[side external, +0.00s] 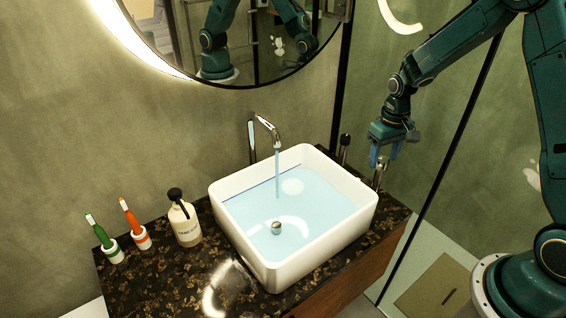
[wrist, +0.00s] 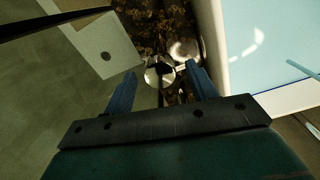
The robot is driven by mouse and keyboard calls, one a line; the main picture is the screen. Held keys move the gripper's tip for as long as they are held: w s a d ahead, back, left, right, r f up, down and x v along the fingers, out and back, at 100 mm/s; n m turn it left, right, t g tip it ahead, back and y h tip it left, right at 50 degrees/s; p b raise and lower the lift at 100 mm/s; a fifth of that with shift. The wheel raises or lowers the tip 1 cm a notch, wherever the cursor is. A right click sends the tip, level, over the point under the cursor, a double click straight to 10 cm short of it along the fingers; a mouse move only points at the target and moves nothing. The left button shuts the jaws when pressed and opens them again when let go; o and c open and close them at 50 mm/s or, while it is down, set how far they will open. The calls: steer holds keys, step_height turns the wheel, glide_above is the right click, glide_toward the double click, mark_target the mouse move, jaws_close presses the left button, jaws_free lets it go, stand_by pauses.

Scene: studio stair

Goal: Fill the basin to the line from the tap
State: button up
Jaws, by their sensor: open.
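The white basin (side external: 325,245) stands on the dark speckled counter and holds pale blue water (side external: 315,207). A dark blue line (side external: 250,190) runs along its inner back wall; the water surface lies at or very near it. A thin stream falls from the chrome tap spout (side external: 267,127) into the basin. My gripper (side external: 381,157) is open, pointing down beside the basin's right end, over a chrome tap handle (side external: 379,176). In the wrist view my gripper (wrist: 162,72) has its fingers apart on either side of the round chrome handle top (wrist: 158,75). I cannot tell whether they touch it.
A dark-topped upright fitting (side external: 344,148) stands behind the basin's right corner. A dark-framed glass panel (side external: 440,175) is close at right.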

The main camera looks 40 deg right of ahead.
mark_target(383, 159)
steer(key=shift+r, duration=0.15)
step_height(383, 159, up, 14)
steer(key=shift+f, duration=0.25)
stand_by(0.3)
steer(key=shift+f, duration=0.15)
stand_by(4.0)
step_height(383, 159, down, 14)
steer(key=shift+r, duration=0.15)
stand_by(0.7)
steer(key=shift+c, duration=0.3)
steer(key=c, duration=0.9)
